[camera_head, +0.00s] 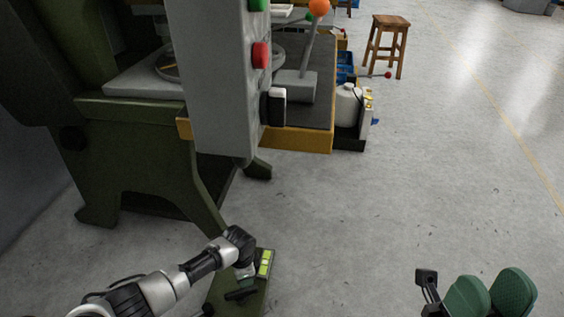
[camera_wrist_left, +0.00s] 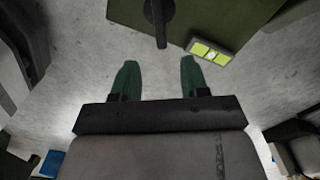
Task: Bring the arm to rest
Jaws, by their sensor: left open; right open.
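My left arm comes in from the lower left in the head view. Its gripper (camera_head: 245,276) points down over the green base of a machine, partly hidden by the wrist. In the left wrist view the left gripper (camera_wrist_left: 159,78) has its two green fingers apart, with only grey floor seen between them. My right gripper (camera_head: 490,294) is at the lower right of the head view, over bare floor. Its two green fingers are apart, with nothing seen between them.
A green machine with a grey control column (camera_head: 222,90) and a red button (camera_head: 260,55) stands at the left. A yellow-green panel (camera_head: 265,262) lies by my left gripper, also seen in the wrist view (camera_wrist_left: 209,52). A wooden stool (camera_head: 388,40) stands behind. The right floor is clear.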

